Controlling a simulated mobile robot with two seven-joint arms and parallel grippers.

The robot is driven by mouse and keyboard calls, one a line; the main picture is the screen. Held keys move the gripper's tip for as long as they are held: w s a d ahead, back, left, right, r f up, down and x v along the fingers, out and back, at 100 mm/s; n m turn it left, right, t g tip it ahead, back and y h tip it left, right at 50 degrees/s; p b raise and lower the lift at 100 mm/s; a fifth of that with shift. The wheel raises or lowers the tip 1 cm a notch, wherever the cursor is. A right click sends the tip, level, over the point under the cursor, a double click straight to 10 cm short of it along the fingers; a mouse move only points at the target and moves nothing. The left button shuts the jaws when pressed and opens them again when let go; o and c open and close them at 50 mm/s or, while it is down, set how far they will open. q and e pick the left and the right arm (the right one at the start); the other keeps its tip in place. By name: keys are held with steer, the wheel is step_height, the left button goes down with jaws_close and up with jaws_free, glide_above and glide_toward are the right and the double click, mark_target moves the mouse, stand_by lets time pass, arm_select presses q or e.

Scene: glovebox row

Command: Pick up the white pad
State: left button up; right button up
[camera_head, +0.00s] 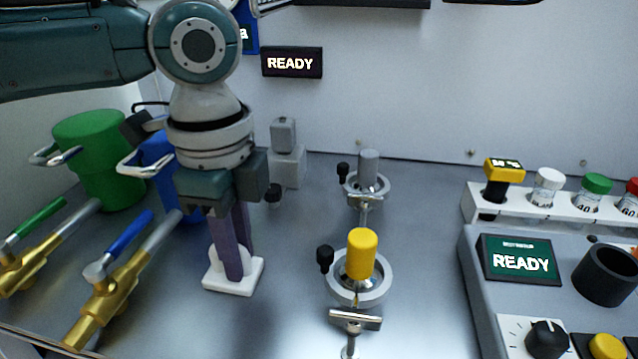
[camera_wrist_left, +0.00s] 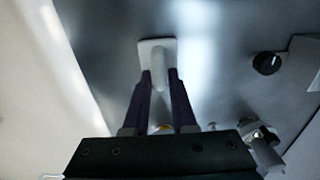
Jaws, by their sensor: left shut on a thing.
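The white pad (camera_head: 246,276) is a flat white block with a rounded upright grip, low over or on the grey metal floor, left of the yellow-capped fitting. My left gripper (camera_head: 233,268) points down at it, with its purple fingers shut on the grip. In the left wrist view the white pad (camera_wrist_left: 157,50) shows at the tips of the fingers of my left gripper (camera_wrist_left: 160,80). I cannot tell whether the pad's base touches the floor. My right gripper is not in view.
A yellow-capped ring fitting (camera_head: 361,255) stands close right of the pad. Green (camera_head: 100,150) and blue (camera_head: 158,165) containers and brass valves (camera_head: 108,308) stand to the left. A console with a READY screen (camera_head: 520,260) and a vial rack (camera_head: 530,207) fill the right.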

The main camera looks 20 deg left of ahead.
arm_select(q)
jaws_close()
